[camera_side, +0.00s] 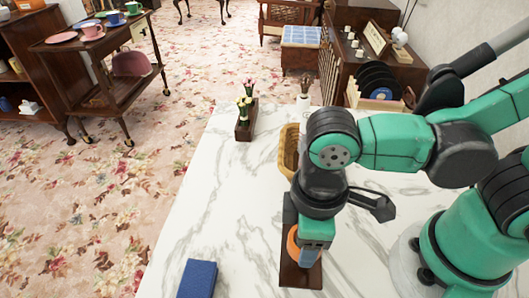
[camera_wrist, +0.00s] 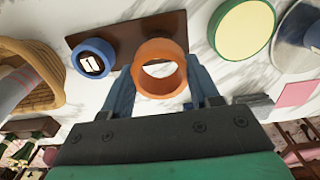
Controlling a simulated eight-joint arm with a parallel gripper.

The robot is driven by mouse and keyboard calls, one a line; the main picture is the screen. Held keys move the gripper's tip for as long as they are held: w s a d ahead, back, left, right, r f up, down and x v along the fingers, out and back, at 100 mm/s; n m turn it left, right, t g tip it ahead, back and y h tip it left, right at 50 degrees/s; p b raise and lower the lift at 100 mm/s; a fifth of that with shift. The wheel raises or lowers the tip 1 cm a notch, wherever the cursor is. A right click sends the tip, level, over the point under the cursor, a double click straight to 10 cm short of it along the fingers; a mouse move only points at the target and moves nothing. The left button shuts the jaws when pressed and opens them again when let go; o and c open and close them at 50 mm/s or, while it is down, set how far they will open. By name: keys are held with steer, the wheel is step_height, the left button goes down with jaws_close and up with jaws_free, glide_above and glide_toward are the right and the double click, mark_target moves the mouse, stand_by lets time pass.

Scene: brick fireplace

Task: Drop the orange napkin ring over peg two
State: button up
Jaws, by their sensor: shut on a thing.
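My gripper (camera_wrist: 162,90) is shut on the orange napkin ring (camera_wrist: 149,84), one finger on each side of it. The ring also shows in the side view (camera_side: 293,244), partly hidden by my gripper. It is at the dark brown peg board (camera_wrist: 122,29), overlapping it in the wrist view. A blue ring (camera_wrist: 93,60) sits at the board's left end with a white marking or peg top inside it. Through the orange ring I see a pale patch; I cannot tell whether a peg is inside it. The board (camera_side: 286,222) lies on the marble table, largely under my gripper.
A wicker basket (camera_side: 288,152) stands behind the board. A flower holder (camera_side: 243,120) stands farther back and a blue box (camera_side: 197,279) lies at the front left. A round pale-green thing (camera_wrist: 245,28) is near the board. The marble table (camera_side: 222,200) is clear to the left.

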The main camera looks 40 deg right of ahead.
steer(key=shift+f, duration=0.65)
steer(key=shift+f, duration=1.95)
stand_by(0.6)
steer(key=o, duration=1.3)
steer(key=shift+o, duration=0.2)
steer(key=shift+r, duration=2.8)
steer(key=w+d+r+m+t, duration=0.1)
steer(key=w+d, duration=0.1)
steer(key=w+d+r+m+t+y, duration=0.1)
steer(key=w+m, duration=0.1)
steer(key=w+d+r+m+t, duration=0.1)
steer(key=w+d, duration=0.1)
steer(key=shift+w+d+r+m+y, duration=0.2)
steer(key=shift+w+d+m+y, duration=0.15)
steer(key=shift+w+m+y, duration=0.05)
steer(key=w+d+r+m+t+h, duration=0.1)
steer(key=w+d+r+m+t, duration=0.2)
steer(key=d, duration=0.6)
steer(key=shift+w+r+m+t+h, duration=0.15)
steer(key=shift+w+m+t+h, duration=0.25)
steer(key=shift+m+t, duration=0.15)
